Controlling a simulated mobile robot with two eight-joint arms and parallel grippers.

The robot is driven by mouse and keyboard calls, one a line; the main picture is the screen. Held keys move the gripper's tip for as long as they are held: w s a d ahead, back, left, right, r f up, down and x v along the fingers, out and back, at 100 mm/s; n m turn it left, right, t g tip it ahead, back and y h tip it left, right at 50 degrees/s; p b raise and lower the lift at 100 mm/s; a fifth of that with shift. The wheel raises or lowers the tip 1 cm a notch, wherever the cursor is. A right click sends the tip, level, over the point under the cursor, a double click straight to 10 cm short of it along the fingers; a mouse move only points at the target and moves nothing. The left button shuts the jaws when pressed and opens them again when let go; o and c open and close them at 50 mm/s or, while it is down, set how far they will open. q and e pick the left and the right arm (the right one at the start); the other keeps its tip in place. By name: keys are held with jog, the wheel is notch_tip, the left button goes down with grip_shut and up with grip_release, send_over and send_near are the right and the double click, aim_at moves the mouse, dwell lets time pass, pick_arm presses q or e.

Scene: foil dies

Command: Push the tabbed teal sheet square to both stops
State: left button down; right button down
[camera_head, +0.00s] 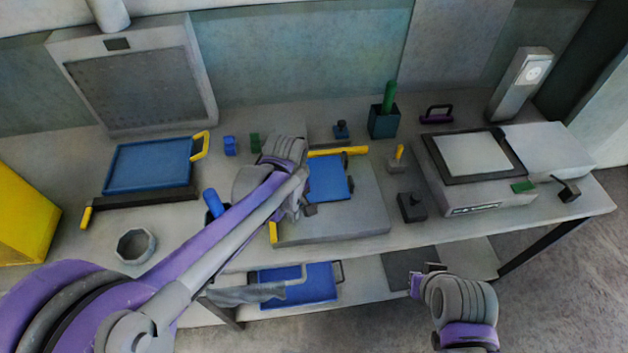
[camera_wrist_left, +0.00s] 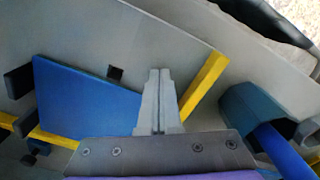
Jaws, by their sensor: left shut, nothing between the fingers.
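The teal sheet (camera_head: 328,178) looks blue and lies on a grey plate (camera_head: 350,222), its left part hidden by my arm. Yellow stops stand at its back edge (camera_head: 328,152) and to its left (camera_head: 273,233). In the left wrist view the sheet (camera_wrist_left: 85,100) lies left of my shut, empty left gripper (camera_wrist_left: 158,72). The side stop (camera_wrist_left: 203,85) is right of the fingers, with a wedge of bare plate between it and the sheet. Contact between fingers and sheet cannot be told. My left gripper (camera_head: 306,207) is over the sheet's near-left side; my right (camera_head: 428,272) is off the table's front.
A blue tray (camera_head: 148,165) with a yellow handle stands left. A blue cylinder (camera_head: 213,203) in a dark holder is close to my left arm; it shows in the wrist view (camera_wrist_left: 283,150). A black block (camera_head: 411,207) and a scale-like device (camera_head: 475,155) stand right.

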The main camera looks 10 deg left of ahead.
pick_arm(q)
jog(key=shift+w, duration=0.2)
jog(key=shift+w+a, duration=0.2)
jog(key=shift+w, duration=0.4)
jog(key=shift+w+a, duration=0.15)
jog(key=shift+w, duration=0.4)
pick_arm(e)
jog(key=shift+f, duration=0.1)
pick_arm(q)
jog(key=shift+s, duration=0.15)
jog(key=shift+s+d, duration=0.15)
jog(key=shift+s, duration=0.3)
jog(key=shift+r, duration=0.1)
